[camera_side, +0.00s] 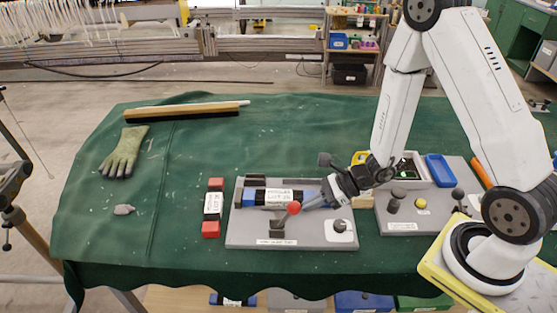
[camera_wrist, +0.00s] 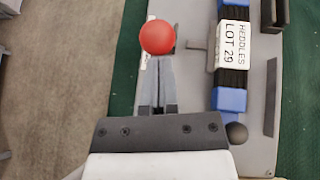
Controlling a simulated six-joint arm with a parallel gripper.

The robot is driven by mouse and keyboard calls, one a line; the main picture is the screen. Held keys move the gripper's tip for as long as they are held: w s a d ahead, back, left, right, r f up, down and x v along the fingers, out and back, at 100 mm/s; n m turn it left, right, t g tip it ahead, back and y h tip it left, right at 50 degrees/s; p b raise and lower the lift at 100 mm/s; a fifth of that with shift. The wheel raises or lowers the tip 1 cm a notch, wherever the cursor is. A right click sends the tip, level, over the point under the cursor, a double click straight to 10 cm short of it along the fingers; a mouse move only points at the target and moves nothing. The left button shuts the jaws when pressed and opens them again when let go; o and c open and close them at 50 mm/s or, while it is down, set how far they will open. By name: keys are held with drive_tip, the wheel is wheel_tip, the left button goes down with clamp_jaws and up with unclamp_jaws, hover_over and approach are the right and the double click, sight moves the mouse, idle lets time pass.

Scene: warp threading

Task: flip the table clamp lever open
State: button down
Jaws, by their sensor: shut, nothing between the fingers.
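The clamp lever ends in a red ball knob (camera_side: 293,208), which also shows in the wrist view (camera_wrist: 157,37). The lever's shaft is mostly hidden.
A second grey panel (camera_side: 410,225) with knobs and a blue tray (camera_side: 440,170) stand to the right. A red-ended block (camera_side: 212,204) lies left.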

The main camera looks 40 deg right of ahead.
drive_tip(key=shift+w+a+r+g+h, duration=1)
drive_tip(key=shift+w+a+g+h, duration=0.05)
drive_tip(key=shift+g+h, duration=0.15)
drive_tip(key=w+a+g+h, duration=0.3)
drive_tip(key=w+a, duration=0.2)
drive_tip(key=a, duration=0.1)
drive_tip(key=shift+w+r+m, duration=0.3)
drive_tip(key=shift+w+r, duration=0.05)
drive_tip(key=shift+w, duration=0.05)
idle(1.1)
drive_tip(key=shift+d+r, duration=0.1)
drive_tip(key=shift+d, duration=0.05)
idle(0.4)
wheel_tip(320, 180, up, 12)
hover_over(295, 202)
drive_tip(key=w, duration=0.5)
drive_tip(key=shift+s+a+r, duration=0.2)
drive_tip(key=shift+s+a, duration=0.05)
drive_tip(key=shift+a, duration=0.2)
